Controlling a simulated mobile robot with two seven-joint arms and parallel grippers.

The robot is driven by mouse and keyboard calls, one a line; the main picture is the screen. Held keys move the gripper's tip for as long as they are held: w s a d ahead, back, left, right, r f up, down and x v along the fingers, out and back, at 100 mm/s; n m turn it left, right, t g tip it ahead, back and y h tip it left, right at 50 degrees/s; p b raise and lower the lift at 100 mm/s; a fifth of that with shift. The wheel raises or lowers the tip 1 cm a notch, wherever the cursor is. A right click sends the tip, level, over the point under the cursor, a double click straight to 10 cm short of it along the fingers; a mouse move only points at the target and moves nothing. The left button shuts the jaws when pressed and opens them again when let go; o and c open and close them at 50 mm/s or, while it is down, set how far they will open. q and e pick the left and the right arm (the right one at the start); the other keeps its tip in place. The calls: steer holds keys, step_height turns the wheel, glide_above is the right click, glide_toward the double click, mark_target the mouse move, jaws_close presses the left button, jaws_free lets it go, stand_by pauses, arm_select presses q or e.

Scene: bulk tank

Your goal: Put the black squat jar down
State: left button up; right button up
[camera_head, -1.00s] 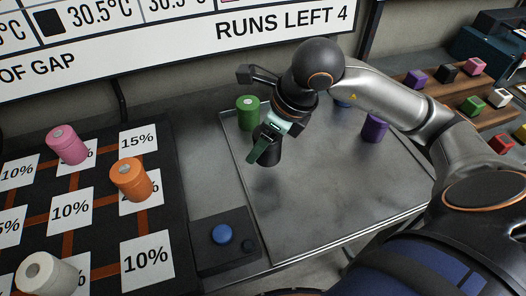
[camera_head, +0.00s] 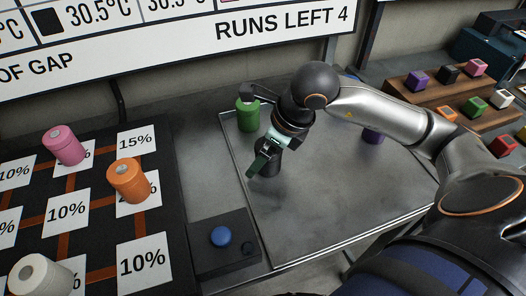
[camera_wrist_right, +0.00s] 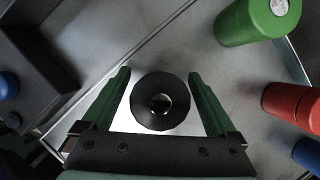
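The black squat jar (camera_wrist_right: 160,98) stands upright between the two green fingers of my right gripper (camera_wrist_right: 159,73) in the right wrist view. A narrow gap shows between each finger and the jar, so the fingers look open around it. In the head view the jar (camera_head: 269,168) is low at the grey metal tray (camera_head: 330,205), partly hidden behind a finger of the gripper (camera_head: 262,160). Its base seems to rest on the tray, though the contact is hard to see. My left gripper is not in view.
A green jar (camera_head: 247,115) stands close behind the gripper. A purple jar (camera_head: 373,136) is partly hidden by my arm. A red jar (camera_wrist_right: 292,106) and a blue one (camera_wrist_right: 307,154) stand to the right in the wrist view. The tray's front is clear.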

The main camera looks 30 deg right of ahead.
steer(key=shift+r, duration=0.25)
steer(key=p+v, duration=0.2)
steer(key=v, duration=0.9)
steer(key=shift+s+d+r, duration=0.15)
steer(key=shift+r, duration=0.2)
